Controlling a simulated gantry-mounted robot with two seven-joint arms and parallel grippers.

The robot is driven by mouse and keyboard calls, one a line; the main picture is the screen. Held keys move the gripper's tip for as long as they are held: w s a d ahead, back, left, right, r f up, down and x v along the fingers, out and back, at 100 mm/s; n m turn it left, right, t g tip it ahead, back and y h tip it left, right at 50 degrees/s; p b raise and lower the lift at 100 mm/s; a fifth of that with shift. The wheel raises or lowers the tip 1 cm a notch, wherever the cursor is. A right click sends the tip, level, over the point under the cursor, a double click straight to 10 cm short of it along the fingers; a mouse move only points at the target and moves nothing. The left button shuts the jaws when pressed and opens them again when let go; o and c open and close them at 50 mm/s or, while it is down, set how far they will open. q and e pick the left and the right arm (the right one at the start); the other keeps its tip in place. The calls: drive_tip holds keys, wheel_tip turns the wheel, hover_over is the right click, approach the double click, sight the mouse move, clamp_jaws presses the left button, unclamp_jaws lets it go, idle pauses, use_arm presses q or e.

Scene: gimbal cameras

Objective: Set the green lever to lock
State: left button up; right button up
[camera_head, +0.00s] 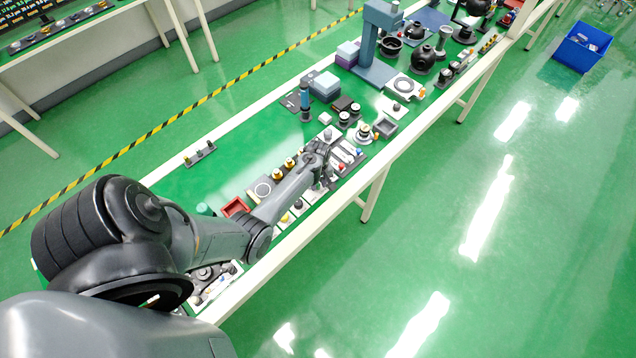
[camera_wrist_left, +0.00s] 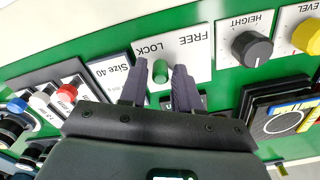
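The green lever (camera_wrist_left: 160,73) stands on a white plate (camera_wrist_left: 190,42) printed LOCK and FREE, seen upside down in the left wrist view. The lever is nearer the word LOCK in that picture, but its exact setting I cannot tell. My left gripper (camera_wrist_left: 161,69) is open, with one dark finger on each side of the lever. Narrow gaps show between the fingers and the lever. The lower part of the lever's mount is partly hidden by the gripper. In the head view my left gripper (camera_head: 322,172) is over the bench, and the lever cannot be made out there.
A black HEIGHT knob (camera_wrist_left: 252,49) and a yellow LEVEL knob (camera_wrist_left: 308,36) stand to the right. A Size 40 label (camera_wrist_left: 114,74) and a red-capped part (camera_wrist_left: 66,93) are to the left. A red tray (camera_head: 234,207) lies on the green bench beside my arm.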

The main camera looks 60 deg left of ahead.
use_arm(q)
drive_tip(key=shift+o, duration=0.8)
drive_tip(key=shift+r, duration=0.15)
wheel_tip(320, 180, up, 10)
drive_tip(key=p, duration=0.1)
drive_tip(key=shift+r, duration=0.25)
drive_tip(key=shift+s, duration=0.1)
